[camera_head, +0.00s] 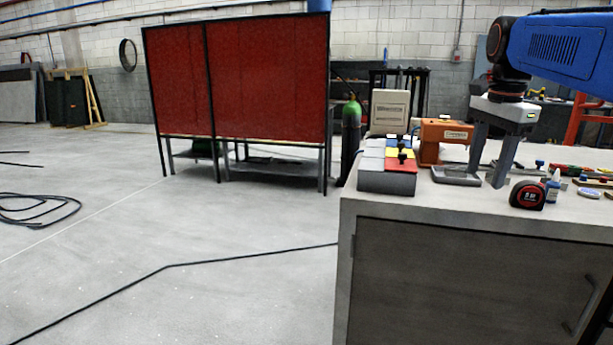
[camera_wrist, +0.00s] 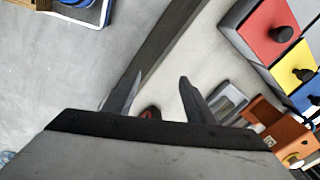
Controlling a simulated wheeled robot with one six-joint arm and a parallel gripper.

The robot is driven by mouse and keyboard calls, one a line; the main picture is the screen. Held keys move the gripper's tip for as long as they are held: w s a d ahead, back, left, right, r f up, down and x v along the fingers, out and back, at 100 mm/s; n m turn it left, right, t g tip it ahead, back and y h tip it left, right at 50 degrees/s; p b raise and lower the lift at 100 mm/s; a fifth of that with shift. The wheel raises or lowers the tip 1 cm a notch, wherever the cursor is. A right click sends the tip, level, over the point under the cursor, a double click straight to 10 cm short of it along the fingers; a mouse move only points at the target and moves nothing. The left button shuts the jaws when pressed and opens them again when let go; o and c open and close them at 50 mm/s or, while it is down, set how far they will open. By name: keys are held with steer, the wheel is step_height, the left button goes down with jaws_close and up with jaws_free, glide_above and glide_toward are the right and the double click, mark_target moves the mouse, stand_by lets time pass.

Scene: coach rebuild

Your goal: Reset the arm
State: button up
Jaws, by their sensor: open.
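My blue arm (camera_head: 562,50) reaches in from the upper right in the head view. My gripper (camera_head: 490,183) points down above the workbench (camera_head: 450,200), its two dark fingers spread with nothing held between them. In the wrist view my gripper (camera_wrist: 155,90) also shows apart fingers with bare bench edge and floor beyond. A small grey metal tray (camera_head: 457,176) lies on the bench beside the left finger. I cannot tell whether the fingertips touch the bench top.
Left of my gripper stand a grey box with coloured lids (camera_head: 388,178) and an orange box (camera_head: 440,140). A tape measure (camera_head: 528,195), a small bottle (camera_head: 553,186) and several tools lie to the right. A red welding screen (camera_head: 260,80) stands behind; a cable (camera_head: 200,263) crosses open floor.

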steer(key=s+a+f+n+t, duration=0.1)
steer(key=s+a+f+n, duration=0.2)
steer(key=s+f+n, duration=0.2)
steer(key=s+a+f+n+t, duration=0.1)
steer(key=s+a+f+n, duration=0.2)
steer(key=s+f, duration=0.7)
steer(key=s+a+f+n+t, duration=0.1)
steer(key=s+a+f+n, duration=0.3)
steer(key=s+f+n, duration=0.3)
step_height(320, 180, down, 6)
steer(key=shift+s+r+n+t, duration=0.25)
steer(key=shift+s+n+t, duration=0.05)
steer(key=shift+s, duration=0.25)
